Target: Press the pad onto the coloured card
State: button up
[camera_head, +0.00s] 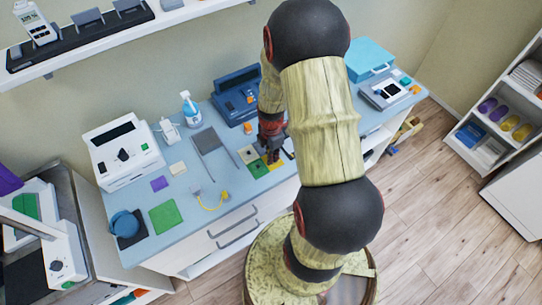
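My gripper (272,156) points down over a cluster of small flat squares on the blue-topped counter (225,185). In that cluster I see a beige square (247,154), a green square (258,169) and a yellow one (276,166) right by the fingertips. The fingers are small and dark here, so I cannot tell whether they are open or shut, hold a pad, or touch a square. Apart from these lie a purple square (159,184), a cream square (178,168) and a larger green square (163,217). I cannot tell which one is the pad.
A white device (124,158), a spray bottle (191,110), a blue machine (236,97) and a blue case (369,60) stand along the back. My arm hides part of the counter.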

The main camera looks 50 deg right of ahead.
jog(key=o, duration=0.5)
jog(key=shift+r, duration=0.1)
jog(key=shift+r+p, duration=2.6)
jog(key=shift+r, duration=0.85)
